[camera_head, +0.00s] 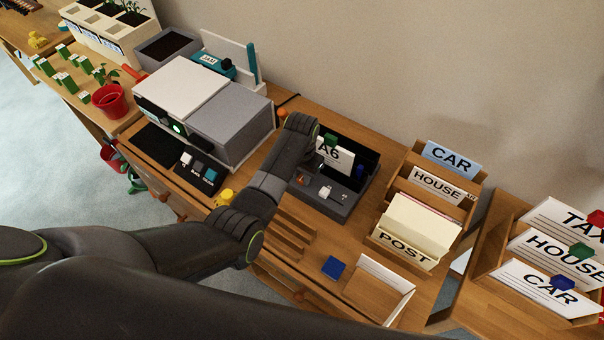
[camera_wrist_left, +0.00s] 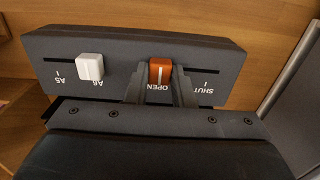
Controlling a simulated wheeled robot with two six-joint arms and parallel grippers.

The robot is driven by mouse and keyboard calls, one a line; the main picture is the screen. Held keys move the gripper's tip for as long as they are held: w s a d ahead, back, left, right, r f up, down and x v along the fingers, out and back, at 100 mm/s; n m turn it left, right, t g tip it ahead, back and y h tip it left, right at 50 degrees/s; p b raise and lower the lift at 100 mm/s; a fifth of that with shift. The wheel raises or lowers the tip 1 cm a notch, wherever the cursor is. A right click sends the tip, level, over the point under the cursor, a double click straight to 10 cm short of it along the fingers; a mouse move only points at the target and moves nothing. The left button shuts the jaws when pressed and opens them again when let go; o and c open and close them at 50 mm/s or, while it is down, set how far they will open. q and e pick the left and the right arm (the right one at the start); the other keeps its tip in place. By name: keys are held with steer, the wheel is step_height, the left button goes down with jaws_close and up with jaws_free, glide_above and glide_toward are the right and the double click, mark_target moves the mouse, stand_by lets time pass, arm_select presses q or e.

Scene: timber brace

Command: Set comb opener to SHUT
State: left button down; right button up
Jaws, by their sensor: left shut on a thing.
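The comb opener's orange slider knob (camera_wrist_left: 160,72) sits at the OPEN end of its slot on a dark machine (camera_wrist_left: 215,48), and the slot runs right to SHUT in the left wrist view. The labels there appear upside down. My left gripper (camera_wrist_left: 160,84) is shut on the orange knob, with a finger on each side. A white knob (camera_wrist_left: 90,66) on the same panel stands by the A6 mark. In the head view the machine (camera_head: 325,205) is on the bench, partly covered by my left arm. My right gripper is not in view.
An A6 card (camera_head: 335,153) stands in the back of the machine. A grey and white box device (camera_head: 230,120) is to its left. A wooden sorter with CAR, HOUSE and POST cards (camera_head: 410,235) is to its right. A blue block (camera_head: 334,267) lies in front.

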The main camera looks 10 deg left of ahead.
arm_select(q)
steer(key=a, duration=0.2)
steer(key=w+a, duration=0.1)
steer(key=a, duration=0.1)
steer(key=w+a+p, duration=0.1)
steer(key=a, duration=0.1)
steer(key=shift+w, duration=0.25)
steer(key=shift+d+r, duration=0.1)
steer(key=c, duration=1.5)
jaws_free()
steer(key=shift+o, duration=1.3)
steer(key=shift+a, duration=0.2)
steer(key=shift+d, duration=0.15)
